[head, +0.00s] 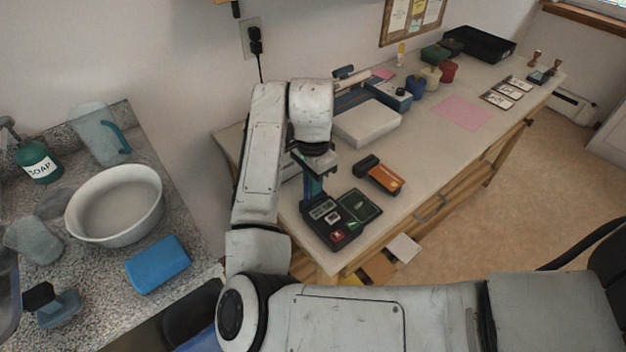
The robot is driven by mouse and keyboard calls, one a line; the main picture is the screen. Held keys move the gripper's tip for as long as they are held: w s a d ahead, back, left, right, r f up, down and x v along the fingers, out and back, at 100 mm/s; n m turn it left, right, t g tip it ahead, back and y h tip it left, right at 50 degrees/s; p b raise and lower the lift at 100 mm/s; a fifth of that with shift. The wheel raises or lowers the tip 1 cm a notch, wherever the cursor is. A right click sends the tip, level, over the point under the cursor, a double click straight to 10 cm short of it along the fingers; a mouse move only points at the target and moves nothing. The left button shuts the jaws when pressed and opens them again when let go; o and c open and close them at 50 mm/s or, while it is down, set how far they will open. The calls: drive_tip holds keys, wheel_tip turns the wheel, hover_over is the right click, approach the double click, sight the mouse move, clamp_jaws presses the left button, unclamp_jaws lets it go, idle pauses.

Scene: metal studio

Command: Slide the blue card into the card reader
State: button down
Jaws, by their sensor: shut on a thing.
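The card reader (345,236) is a black device near the front left end of the desk, with a small light display, a red key and a dark green pad on its right. My gripper (316,170) points down over the reader's back left side and is shut on the blue card (314,187). The card shows as a narrow blue-teal upright strip just above or at the reader's back edge. I cannot tell whether its lower edge is inside the reader's slot. My own arm hides part of the area behind.
An orange and black object (381,176) lies right of the reader. A pale flat box (366,124) and a blue device (393,95) stand behind. A pink sheet (461,112) lies farther right. The left counter holds a white bowl (84,210) and a blue sponge (157,264).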

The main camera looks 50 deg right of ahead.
drive_tip(key=shift+f+b, duration=0.6)
drive_tip(key=shift+f, duration=0.65)
idle(0.3)
drive_tip(key=c, duration=1.2)
unclamp_jaws()
drive_tip(key=shift+r, duration=0.1)
wheel_tip(320, 180, up, 11)
drive_tip(key=shift+f+p, duration=0.2)
drive_tip(key=shift+p, duration=0.75)
